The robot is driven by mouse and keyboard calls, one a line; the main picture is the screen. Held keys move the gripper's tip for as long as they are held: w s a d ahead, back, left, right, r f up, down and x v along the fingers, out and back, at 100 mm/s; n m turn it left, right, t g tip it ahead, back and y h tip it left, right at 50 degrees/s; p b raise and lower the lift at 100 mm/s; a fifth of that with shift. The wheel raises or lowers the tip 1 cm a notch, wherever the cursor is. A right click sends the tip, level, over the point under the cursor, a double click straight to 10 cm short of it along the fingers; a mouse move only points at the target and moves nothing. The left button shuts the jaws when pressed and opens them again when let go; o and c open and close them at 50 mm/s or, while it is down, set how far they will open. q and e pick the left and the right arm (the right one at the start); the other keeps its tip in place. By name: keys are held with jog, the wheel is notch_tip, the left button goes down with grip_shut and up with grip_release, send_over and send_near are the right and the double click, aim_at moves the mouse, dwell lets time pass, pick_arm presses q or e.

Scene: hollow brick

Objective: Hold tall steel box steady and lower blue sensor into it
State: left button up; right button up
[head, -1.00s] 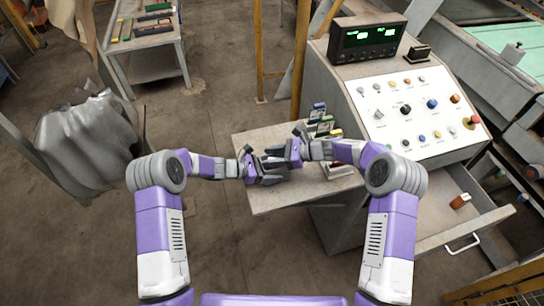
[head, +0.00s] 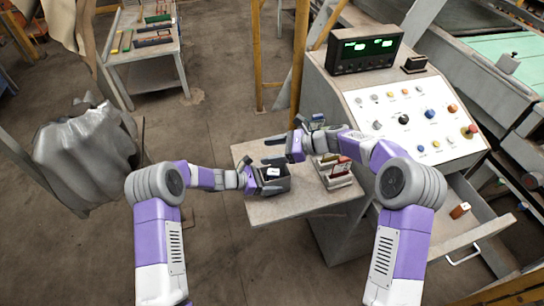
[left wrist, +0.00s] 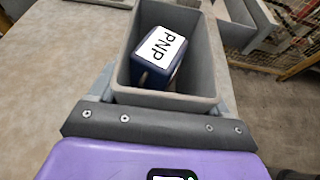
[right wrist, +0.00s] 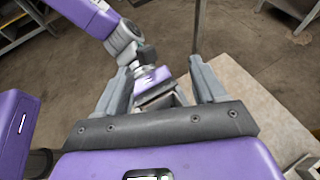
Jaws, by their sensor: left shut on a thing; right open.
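The tall grey steel box (head: 281,186) stands on the small table; its open top also shows in the left wrist view (left wrist: 124,72). My left gripper (head: 270,179) is shut on the box's walls. The blue sensor (left wrist: 158,72), with a white "PNP" label, is inside the box, tilted, with clear space around part of it. Its label also shows in the box mouth in the head view (head: 273,172). My right gripper (head: 276,151) is open and empty, behind the box; its spread fingers show in the right wrist view (right wrist: 160,72). The sensor's lower end is hidden.
A holder (head: 340,182) with several small coloured units stands right of the box on the table (head: 262,212). A control console (head: 410,120) rises at the right, with an open drawer (head: 470,225) below. Bare tabletop lies in front of the box.

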pick_arm(q)
jog(key=shift+a+f, duration=0.1)
jog(key=shift+f, duration=0.05)
jog(key=o, duration=1.3)
pick_arm(e)
jog(key=shift+r, duration=0.5)
pick_arm(q)
jog(key=v, duration=1.2)
